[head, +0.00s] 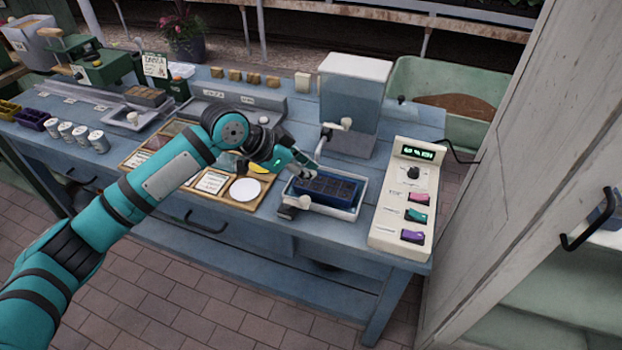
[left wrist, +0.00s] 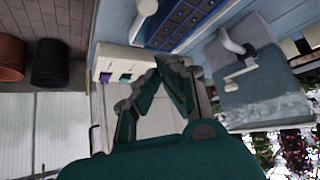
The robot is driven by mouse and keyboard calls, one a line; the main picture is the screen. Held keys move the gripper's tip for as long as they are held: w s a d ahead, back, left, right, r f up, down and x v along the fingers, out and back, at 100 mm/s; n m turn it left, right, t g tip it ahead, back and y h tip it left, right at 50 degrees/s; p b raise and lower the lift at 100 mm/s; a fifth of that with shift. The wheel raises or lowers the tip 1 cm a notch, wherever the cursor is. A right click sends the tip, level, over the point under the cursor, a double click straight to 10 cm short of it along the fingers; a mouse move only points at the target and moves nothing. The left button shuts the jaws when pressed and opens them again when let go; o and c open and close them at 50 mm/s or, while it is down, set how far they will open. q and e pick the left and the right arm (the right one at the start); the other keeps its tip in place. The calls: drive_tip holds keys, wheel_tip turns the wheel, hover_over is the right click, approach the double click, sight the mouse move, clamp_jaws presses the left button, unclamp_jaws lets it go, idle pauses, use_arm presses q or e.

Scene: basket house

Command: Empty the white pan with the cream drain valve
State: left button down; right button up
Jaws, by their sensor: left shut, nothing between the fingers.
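The white pan (head: 354,212) sits on the blue bench with a dark blue cell tray (head: 328,187) in it. A cream knob (head: 305,201) shows at the pan's front left, close to a dark outlet (head: 288,212). In the left wrist view, a cream knob (left wrist: 147,7) shows at the top edge beside the blue tray (left wrist: 180,22). My left gripper (head: 308,170) is shut and empty above the pan's back left. Its fingertips (left wrist: 172,62) meet in the left wrist view, apart from the knob. Water in the pan cannot be made out. My right gripper is out of view.
A clear tank (head: 352,100) with a cream-handled tap stands behind the pan. A cream control box (head: 405,195) with coloured switches stands to the right. A wooden tray of cards (head: 215,180) lies to the left. A pale cabinet closes off the right.

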sight(297, 203)
use_arm(q)
drive_tip(key=d+f, duration=0.1)
drive_tip(key=f, duration=0.1)
drive_tip(key=w+f+p, duration=0.1)
drive_tip(key=f, duration=0.1)
drive_tip(key=d+f+p, duration=0.1)
drive_tip(key=f, duration=0.2)
drive_tip(key=shift+w+d+f, duration=0.1)
drive_tip(key=shift+w+d, duration=0.15)
drive_tip(key=shift+d, duration=0.1)
drive_tip(key=shift+s+a, duration=0.3)
drive_tip(key=shift+a, duration=0.15)
drive_tip(key=shift+d+f, duration=0.1)
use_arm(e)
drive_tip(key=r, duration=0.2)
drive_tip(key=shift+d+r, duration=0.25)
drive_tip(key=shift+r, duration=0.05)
